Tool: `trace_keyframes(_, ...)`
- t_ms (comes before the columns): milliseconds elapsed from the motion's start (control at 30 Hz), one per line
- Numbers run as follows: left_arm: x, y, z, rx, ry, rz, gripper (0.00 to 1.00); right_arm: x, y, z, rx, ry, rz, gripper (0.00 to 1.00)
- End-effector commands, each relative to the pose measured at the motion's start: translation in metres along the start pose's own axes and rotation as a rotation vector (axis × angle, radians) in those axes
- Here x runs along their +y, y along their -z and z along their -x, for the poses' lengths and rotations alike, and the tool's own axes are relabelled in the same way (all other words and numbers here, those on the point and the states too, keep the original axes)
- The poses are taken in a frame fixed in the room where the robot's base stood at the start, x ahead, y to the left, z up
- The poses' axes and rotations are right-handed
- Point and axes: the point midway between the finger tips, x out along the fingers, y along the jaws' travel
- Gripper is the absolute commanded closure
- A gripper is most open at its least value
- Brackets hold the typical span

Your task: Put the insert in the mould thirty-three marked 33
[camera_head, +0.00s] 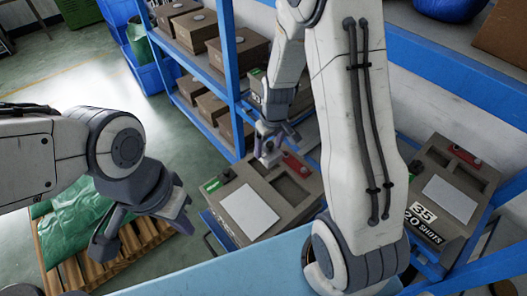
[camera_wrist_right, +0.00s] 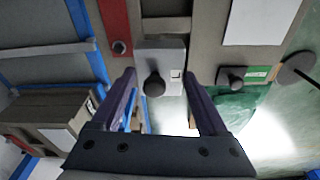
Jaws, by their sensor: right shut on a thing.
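My right gripper (camera_head: 277,137) reaches down over the far edge of the middle mould (camera_head: 285,218). Its fingers (camera_wrist_right: 165,105) are closed about a small grey insert with a dark round knob (camera_wrist_right: 154,86); the insert also shows below the fingers in the head view (camera_head: 266,153). I cannot tell whether the insert touches the mould. The middle mould has a white panel (camera_head: 250,211), a recess and a red part. Its front number is too oblique to read. The right-hand mould (camera_head: 460,188) is marked 35. My left gripper (camera_head: 143,222) is open and empty, left of the middle mould.
A blue shelf rack (camera_head: 228,50) with brown boxes (camera_head: 238,48) stands behind. Blue bins (camera_head: 121,12) are at the back left. A pallet with green sacks (camera_head: 75,228) lies on the floor at left. A light blue surface (camera_head: 225,277) runs along the front.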

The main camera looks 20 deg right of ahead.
Motion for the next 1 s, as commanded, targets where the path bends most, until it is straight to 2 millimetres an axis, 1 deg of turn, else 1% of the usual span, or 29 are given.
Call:
trace_keyframes(33,0.0,0.0,0.006,0.0,0.0,-0.001,1.0,-0.005,0.004,-0.002,0.001,0.0,0.002,1.0)
trace_keyframes(100,0.001,0.0,0.007,0.0,0.0,-0.001,1.0,-0.01,0.007,-0.006,0.002,0.0,0.001,1.0)
trace_keyframes(267,0.001,0.001,0.011,0.0,0.0,-0.001,1.0,-0.013,0.008,-0.016,0.001,0.0,-0.001,1.0)
trace_keyframes(367,0.001,0.001,0.015,0.0,0.0,-0.001,1.0,-0.012,0.005,-0.029,-0.001,0.0,-0.002,1.0)
trace_keyframes(400,0.001,0.001,0.014,0.0,0.0,-0.001,1.0,-0.012,0.005,-0.036,-0.001,0.0,-0.003,1.0)
trace_keyframes(500,0.001,0.001,0.014,0.0,0.0,0.0,1.0,-0.012,0.004,-0.047,0.001,0.0,-0.002,1.0)
trace_keyframes(600,0.001,0.001,0.014,0.0,0.0,0.0,1.0,-0.012,0.004,-0.05,0.004,-0.002,-0.001,1.0)
trace_keyframes(800,0.001,0.001,0.014,0.0,0.0,0.0,1.0,-0.011,0.004,-0.05,0.005,-0.002,-0.001,1.0)
trace_keyframes(933,0.001,0.001,0.009,0.0,0.0,0.0,1.0,-0.012,0.004,-0.054,0.004,-0.002,-0.001,1.0)
trace_keyframes(967,0.001,0.0,0.009,0.0,0.0,0.0,1.0,-0.012,0.003,-0.054,0.002,-0.001,-0.001,0.19)
trace_keyframes(1000,0.001,0.001,0.01,0.0,0.0,0.0,1.0,-0.012,0.003,-0.053,0.002,-0.001,-0.001,0.04)
